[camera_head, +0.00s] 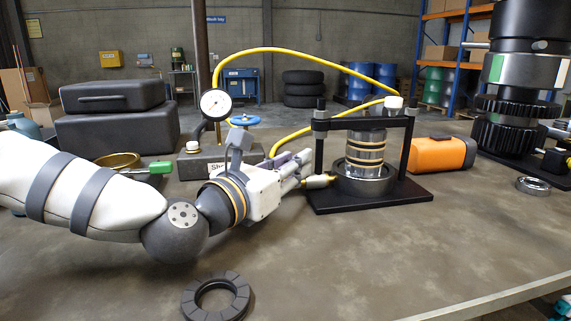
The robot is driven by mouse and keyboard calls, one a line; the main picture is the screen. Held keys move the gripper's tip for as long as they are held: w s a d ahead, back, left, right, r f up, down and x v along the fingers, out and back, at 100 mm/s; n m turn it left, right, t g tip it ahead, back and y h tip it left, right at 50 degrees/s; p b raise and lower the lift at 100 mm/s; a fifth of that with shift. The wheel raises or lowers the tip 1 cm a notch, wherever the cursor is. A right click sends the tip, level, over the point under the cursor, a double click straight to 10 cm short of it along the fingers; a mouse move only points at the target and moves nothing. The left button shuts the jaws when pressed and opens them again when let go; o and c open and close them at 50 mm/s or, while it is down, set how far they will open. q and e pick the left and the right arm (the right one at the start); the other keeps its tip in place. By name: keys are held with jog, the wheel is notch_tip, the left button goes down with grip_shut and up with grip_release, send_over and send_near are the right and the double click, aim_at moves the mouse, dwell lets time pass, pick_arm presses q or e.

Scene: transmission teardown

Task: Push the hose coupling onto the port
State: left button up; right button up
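My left gripper (304,169) reaches in from the left, its fingers pointing right toward the black press (365,121). A brass fitting (319,182) sits just beyond the fingertips, at the left side of the dark ring at the press's foot. I cannot tell whether it is the port, the hose coupling or both together. A yellow hose (312,127) runs from near a white cap (393,102) on the press down behind my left gripper, where its end is hidden. The small gap at the fingertips does not show what they hold. My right gripper is not in view.
An orange case (441,154) lies right of the press. A dark notched ring (188,302) lies in front. The table's front middle is clear.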

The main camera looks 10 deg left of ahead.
pick_arm(q)
jog(key=o, duration=0.3)
jog(key=shift+w+d, duration=0.1)
jog(key=shift+d, duration=0.15)
jog(key=shift+a, duration=0.1)
jog(key=v, duration=0.7)
jog(key=shift+s, duration=0.3)
